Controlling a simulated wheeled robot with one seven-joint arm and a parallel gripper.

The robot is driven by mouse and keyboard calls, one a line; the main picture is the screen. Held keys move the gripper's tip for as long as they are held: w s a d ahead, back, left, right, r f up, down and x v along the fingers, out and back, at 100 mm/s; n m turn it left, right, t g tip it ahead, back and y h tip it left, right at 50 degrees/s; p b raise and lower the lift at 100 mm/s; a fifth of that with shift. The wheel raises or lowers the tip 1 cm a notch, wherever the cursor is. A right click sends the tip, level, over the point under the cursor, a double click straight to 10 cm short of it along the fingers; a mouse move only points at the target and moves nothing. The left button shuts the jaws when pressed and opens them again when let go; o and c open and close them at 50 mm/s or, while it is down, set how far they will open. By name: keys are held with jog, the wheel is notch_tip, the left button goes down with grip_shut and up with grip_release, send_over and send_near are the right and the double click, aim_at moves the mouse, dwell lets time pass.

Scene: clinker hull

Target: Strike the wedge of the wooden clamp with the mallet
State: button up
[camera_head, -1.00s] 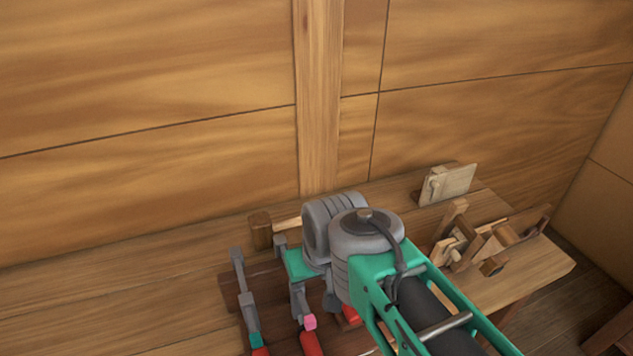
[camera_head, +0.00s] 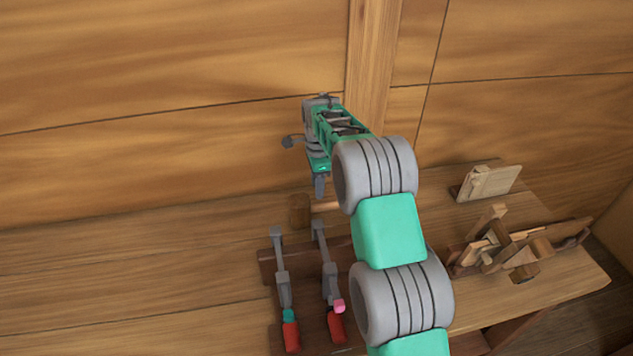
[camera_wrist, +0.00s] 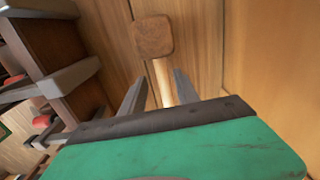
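The mallet lies on the bench, its dark block head (camera_head: 299,210) to the left and its pale handle (camera_head: 325,206) running right, partly hidden behind my arm. My gripper (camera_head: 320,188) is above the handle, pointing down. In the wrist view my gripper (camera_wrist: 161,77) is open, with the pale handle (camera_wrist: 161,80) between its fingers and gaps on both sides; the mallet head (camera_wrist: 152,37) is beyond the fingertips. What seems to be the wooden clamp (camera_head: 510,250) stands at the bench's right; I cannot clearly pick out its wedge.
Metal clamps with red handles (camera_head: 337,326) lie on a dark wooden rack (camera_head: 268,268) in front of the mallet. A small pale board (camera_head: 490,182) stands behind the wooden clamp. The planked wall (camera_head: 180,170) rises behind the bench. The left of the bench is clear.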

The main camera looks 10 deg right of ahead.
aim_at(317, 205)
jog(key=shift+w+f+b, duration=0.1)
jog(key=shift+f+b, duration=2)
jog(key=shift+f, duration=2.65)
grip_shut()
jog(key=shift+r, duration=0.2)
jog(key=shift+r, duration=0.5)
